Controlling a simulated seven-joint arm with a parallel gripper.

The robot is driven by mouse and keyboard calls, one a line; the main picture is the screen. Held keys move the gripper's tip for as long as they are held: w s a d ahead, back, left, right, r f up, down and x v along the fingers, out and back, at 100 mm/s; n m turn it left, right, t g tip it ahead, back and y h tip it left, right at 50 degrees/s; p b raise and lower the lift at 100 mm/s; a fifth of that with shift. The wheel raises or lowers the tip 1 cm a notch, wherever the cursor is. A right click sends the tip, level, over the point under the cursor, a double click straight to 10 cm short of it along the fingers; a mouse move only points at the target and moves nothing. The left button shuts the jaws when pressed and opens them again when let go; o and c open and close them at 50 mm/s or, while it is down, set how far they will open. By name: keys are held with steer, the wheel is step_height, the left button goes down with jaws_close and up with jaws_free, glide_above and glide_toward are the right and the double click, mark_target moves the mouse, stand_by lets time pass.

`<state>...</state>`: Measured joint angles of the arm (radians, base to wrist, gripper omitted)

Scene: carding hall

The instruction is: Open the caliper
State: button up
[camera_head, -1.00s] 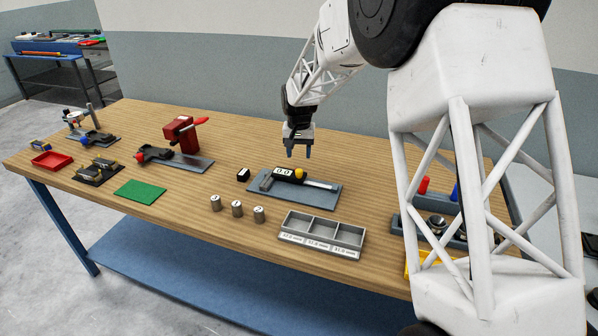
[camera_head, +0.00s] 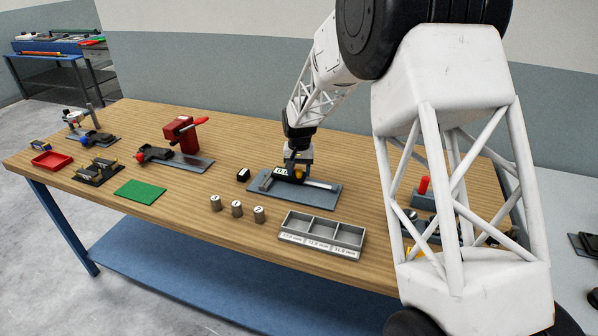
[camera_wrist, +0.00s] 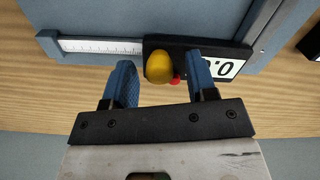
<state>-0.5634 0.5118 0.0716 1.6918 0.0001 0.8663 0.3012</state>
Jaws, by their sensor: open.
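The caliper (camera_head: 318,183) lies on a blue-grey plate (camera_head: 300,197) on the workbench. It has a pale scale bar, a dark slider with a white display and a yellow knob (camera_head: 299,173). In the wrist view the scale bar (camera_wrist: 100,46), the display (camera_wrist: 223,68) and the yellow knob (camera_wrist: 159,67) show upside down, with a small red button beside the knob. My gripper (camera_head: 297,171) is lowered at the slider. In the wrist view its two blue fingers (camera_wrist: 163,82) are open, with the knob between them and slightly beyond their tips. I cannot tell whether they touch it.
A grey three-compartment tray (camera_head: 322,234) stands in front of the plate. Several metal cylinders (camera_head: 237,208) stand to its left, and a small black block (camera_head: 243,175) is beside the plate. A red-handled device (camera_head: 182,133) and green mat (camera_head: 140,190) are further left.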

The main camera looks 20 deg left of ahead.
steer(key=shift+f, duration=0.3)
jaws_close()
